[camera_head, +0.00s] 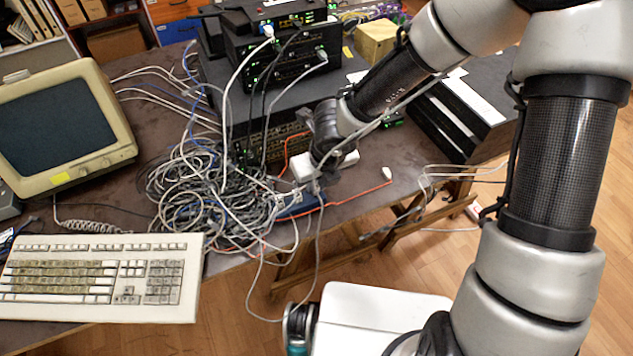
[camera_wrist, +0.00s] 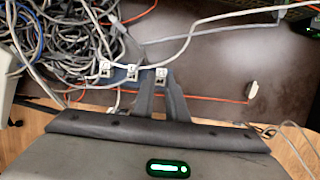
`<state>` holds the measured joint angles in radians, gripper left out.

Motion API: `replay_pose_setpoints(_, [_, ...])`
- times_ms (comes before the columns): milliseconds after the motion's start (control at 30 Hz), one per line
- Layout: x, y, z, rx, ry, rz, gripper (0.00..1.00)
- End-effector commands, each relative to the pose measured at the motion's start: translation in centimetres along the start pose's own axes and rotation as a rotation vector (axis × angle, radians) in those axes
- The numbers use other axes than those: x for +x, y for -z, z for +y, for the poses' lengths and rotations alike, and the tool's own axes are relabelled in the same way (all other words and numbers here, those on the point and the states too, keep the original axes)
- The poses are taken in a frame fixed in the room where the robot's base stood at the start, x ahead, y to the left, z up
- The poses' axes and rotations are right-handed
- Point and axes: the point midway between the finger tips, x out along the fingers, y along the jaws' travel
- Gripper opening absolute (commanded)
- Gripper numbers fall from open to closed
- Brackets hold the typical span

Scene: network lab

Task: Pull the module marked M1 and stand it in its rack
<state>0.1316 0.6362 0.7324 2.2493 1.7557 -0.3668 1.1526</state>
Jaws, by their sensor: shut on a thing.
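My gripper (camera_wrist: 161,82) reaches down at the front edge of the table, its two dark fingers on either side of a small white-faced module (camera_wrist: 161,76). It is shut on this module. Two similar white-faced pieces (camera_wrist: 132,71) (camera_wrist: 104,68) stand in a row to its left, along a blue strip (camera_wrist: 118,76) that may be the rack. The blue piece also shows in the head view (camera_head: 298,208), beside the cable heap. No marking is readable, so I cannot tell which module is M1. In the head view, my wrist hides most of the fingertips.
A large tangle of grey cables (camera_head: 195,195) lies left of the gripper. An orange cable and a white plug (camera_head: 387,173) lie to the right. Stacked network devices (camera_head: 285,60) stand behind. A keyboard (camera_head: 100,278) and monitor (camera_head: 62,130) are at left.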

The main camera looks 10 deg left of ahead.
Motion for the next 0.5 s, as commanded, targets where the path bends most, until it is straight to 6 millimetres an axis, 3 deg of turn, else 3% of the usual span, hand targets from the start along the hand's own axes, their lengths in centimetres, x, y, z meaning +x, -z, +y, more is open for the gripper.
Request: replay_pose_setpoints(500, [0.82,0.25,0.03,0.0,0.0,0.0,0.0])
